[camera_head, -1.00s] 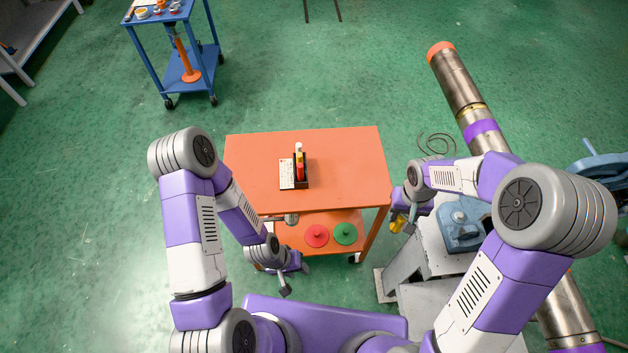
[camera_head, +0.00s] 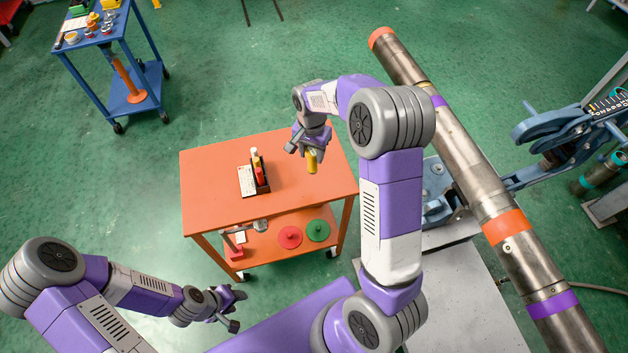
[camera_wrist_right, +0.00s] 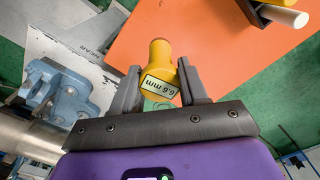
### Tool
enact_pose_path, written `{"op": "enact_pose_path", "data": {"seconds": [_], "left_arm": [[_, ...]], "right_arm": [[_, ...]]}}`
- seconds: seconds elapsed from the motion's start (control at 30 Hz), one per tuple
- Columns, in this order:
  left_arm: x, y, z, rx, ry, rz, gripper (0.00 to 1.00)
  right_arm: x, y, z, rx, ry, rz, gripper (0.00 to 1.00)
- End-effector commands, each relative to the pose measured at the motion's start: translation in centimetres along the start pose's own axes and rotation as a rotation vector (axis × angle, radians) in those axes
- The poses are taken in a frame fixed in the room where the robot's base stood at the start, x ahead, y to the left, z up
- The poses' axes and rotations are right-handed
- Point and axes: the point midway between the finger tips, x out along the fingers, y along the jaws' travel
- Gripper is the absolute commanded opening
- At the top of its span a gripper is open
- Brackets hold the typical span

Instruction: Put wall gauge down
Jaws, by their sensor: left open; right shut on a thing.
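The wall gauge (camera_head: 312,163) is a yellow piece with a rounded end. The gap between gauge and tabletop is hard to judge. My left gripper (camera_head: 236,311) is open and empty, in front of the table's near side.
A dark holder (camera_head: 262,185) with red, yellow and white pieces stands on the tabletop beside a white card (camera_head: 246,181). The lower shelf bears a red disc (camera_head: 290,237) and a green disc (camera_head: 318,230). A long pipe (camera_head: 462,158) and blue vise (camera_head: 436,190) are at right.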

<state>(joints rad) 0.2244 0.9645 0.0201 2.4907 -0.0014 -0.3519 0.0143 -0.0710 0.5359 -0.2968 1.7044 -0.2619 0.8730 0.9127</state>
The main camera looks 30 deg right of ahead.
Motion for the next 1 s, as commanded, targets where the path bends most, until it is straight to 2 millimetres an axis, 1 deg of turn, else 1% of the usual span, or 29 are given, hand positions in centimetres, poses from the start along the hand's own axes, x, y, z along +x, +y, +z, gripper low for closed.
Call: {"op": "enact_pose_path", "data": {"seconds": [0.03,0.1,0.17,0.2,0.33,0.43,0.67,0.83,0.9,1.0], "left_arm": [[0.1,0.0,0.0,0.0,0.0,0.0,0.43],[0.2,-0.1,0.0,0.0,0.0,0.0,0.43],[0.3,-0.1,0.0,0.0,0.0,0.0,0.43],[0.4,-0.2,0.0,0.0,0.0,0.0,0.43],[0.8,-0.3,0.0,-0.001,0.0,0.0,0.43],[1.0,-0.4,-0.1,-0.001,0.0,0.0,0.43],[1.2,-0.5,-0.1,-0.001,0.0,0.0,0.43],[1.5,-0.6,-0.1,-0.001,0.0,0.0,0.43],[1.6,-0.6,-0.1,-0.001,0.0,0.0,0.43],[1.5,-0.6,-0.1,-0.001,0.0,0.0,0.43]], "right_arm": [[-0.3,0.1,-1.1,0.078,0.001,-0.002,0.09],[-0.6,0.3,-2.0,0.154,-0.002,-0.004,0.09],[-0.1,0.5,-2.4,0.191,-0.005,-0.003,0.09],[0.5,0.5,-2.5,0.205,-0.006,-0.002,0.09],[3.0,0.5,-2.5,0.209,-0.007,-0.001,0.09],[4.5,0.5,-2.5,0.207,-0.006,-0.003,0.09],[6.3,0.5,-2.5,0.205,-0.005,-0.003,0.09],[8.8,0.5,-2.5,0.204,-0.005,-0.002,0.09],[9.2,0.4,-2.5,0.204,-0.004,-0.004,0.09],[9.1,0.4,-2.5,0.203,-0.003,-0.005,0.09]]}}
